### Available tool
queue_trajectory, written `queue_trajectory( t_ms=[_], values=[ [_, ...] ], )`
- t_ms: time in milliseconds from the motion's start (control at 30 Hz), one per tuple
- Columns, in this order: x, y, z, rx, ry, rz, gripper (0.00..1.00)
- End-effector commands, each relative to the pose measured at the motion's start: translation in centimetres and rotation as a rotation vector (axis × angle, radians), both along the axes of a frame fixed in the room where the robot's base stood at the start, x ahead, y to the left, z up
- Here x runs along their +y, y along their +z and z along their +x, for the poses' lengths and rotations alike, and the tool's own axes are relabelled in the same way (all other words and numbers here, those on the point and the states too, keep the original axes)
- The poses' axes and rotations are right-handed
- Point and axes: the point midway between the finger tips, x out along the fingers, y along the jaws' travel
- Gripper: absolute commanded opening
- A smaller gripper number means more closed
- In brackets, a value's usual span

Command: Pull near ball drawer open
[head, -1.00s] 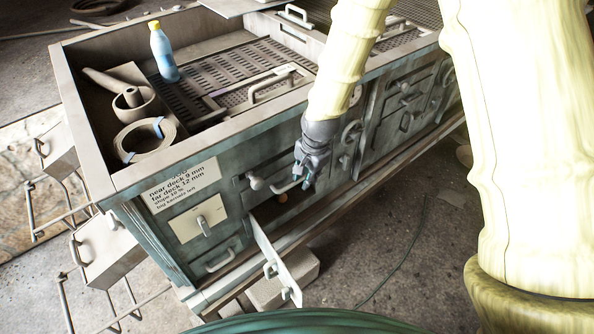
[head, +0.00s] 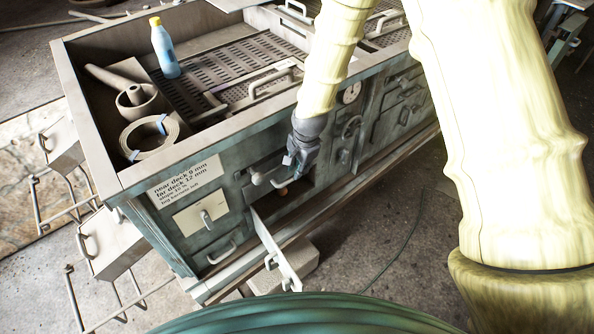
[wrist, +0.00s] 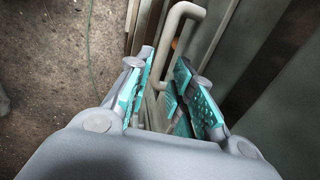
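My gripper (head: 291,163) is at the front of the grey-green machine, beside a pale bar handle (head: 280,182) on its lower front. In the wrist view, my gripper (wrist: 168,95) has its two teal-padded fingers apart. The pale bent handle (wrist: 183,12) runs down into the gap between them; I see no clear contact. A pale round knob (head: 257,178) sits just left of the gripper. Which drawer this handle belongs to is hard to tell, and my gripper hides part of that front.
A hinged flap (head: 275,248) stands open below, sticking out from the machine. A label plate (head: 187,181) and another handle (head: 222,252) are to the left. Floor (head: 385,240) is clear at right.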

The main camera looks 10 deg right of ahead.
Motion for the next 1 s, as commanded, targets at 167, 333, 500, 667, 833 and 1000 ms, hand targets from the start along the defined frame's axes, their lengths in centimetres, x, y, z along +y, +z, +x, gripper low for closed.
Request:
queue_trajectory(
  t_ms=[167, 333, 500, 667, 833, 1000],
  values=[
    [0.2, -1.8, 0.2, 0.003, 0.002, -0.001, 0.23],
    [0.3, -3.0, 0.5, 0.001, 0.000, 0.000, 0.23],
    [0.4, -3.7, 0.6, 0.001, 0.001, -0.001, 0.23],
    [0.4, -3.9, 0.6, 0.001, 0.001, -0.001, 0.23],
    [0.4, -3.8, 0.6, 0.001, 0.001, -0.001, 0.21],
    [0.4, -3.8, 0.6, 0.000, 0.001, 0.000, 0.00]
  ],
)
